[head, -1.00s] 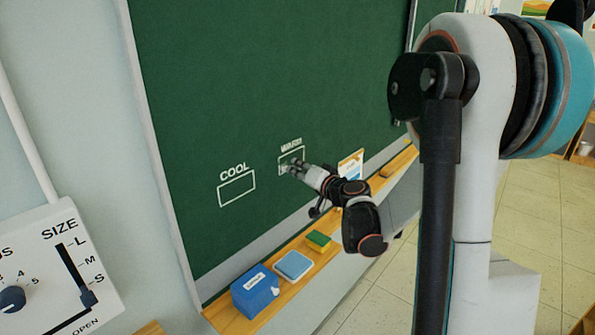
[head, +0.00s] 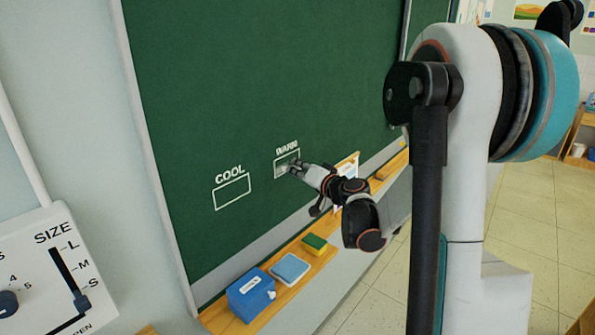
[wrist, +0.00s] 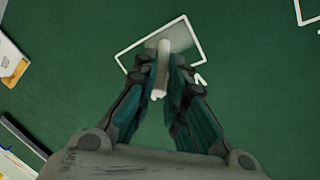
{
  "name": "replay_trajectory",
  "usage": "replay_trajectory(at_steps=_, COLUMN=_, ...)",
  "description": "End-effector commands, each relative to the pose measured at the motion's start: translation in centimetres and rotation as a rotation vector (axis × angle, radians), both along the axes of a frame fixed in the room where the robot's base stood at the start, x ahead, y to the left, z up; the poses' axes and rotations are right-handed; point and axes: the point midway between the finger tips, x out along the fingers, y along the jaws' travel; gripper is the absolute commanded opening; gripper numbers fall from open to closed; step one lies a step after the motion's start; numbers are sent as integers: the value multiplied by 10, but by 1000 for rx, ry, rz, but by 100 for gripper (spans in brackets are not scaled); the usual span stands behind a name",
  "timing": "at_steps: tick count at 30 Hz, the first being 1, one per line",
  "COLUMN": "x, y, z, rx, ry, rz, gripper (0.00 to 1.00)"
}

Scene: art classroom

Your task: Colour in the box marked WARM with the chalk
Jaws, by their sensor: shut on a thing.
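The WARM box (head: 278,171) is a white outline on the green chalkboard (head: 230,110), with its label above it in the head view. Pale grey chalk marking covers part of its inside. In the wrist view the box (wrist: 128,59) appears upside down, with grey shading (wrist: 180,38) toward its right side. My gripper (head: 294,168) is at the box's right part. In the wrist view my gripper (wrist: 161,75) is shut on a white chalk stick (wrist: 162,52), whose far end lies over the box. I cannot tell whether the tip touches the board. The fingers hide part of the label.
The COOL box (head: 233,192) is empty, left of WARM. A card (head: 347,166) stands behind my wrist. A dial panel (head: 50,275) is at left.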

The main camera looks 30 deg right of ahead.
Motion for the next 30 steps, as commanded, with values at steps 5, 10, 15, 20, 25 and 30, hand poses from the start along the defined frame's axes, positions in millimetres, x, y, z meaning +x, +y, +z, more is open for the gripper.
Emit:
replay_trajectory(at_steps=5, x=3, y=-10, z=-1, rx=0, ry=-1, rz=-1, gripper=0)
replay_trajectory(at_steps=10, x=4, y=-13, z=-1, rx=0, ry=0, rz=0, gripper=0)
replay_trajectory(at_steps=15, x=4, y=-12, z=-1, rx=0, ry=0, rz=0, gripper=0)
replay_trajectory(at_steps=20, x=5, y=-15, z=-1, rx=0, ry=-1, rz=-1, gripper=0)
replay_trajectory(at_steps=25, x=7, y=-23, z=-1, rx=0, ry=0, rz=-1, gripper=0)
replay_trajectory(at_steps=30, x=8, y=-29, z=0, rx=0, ry=0, rz=0, gripper=0)
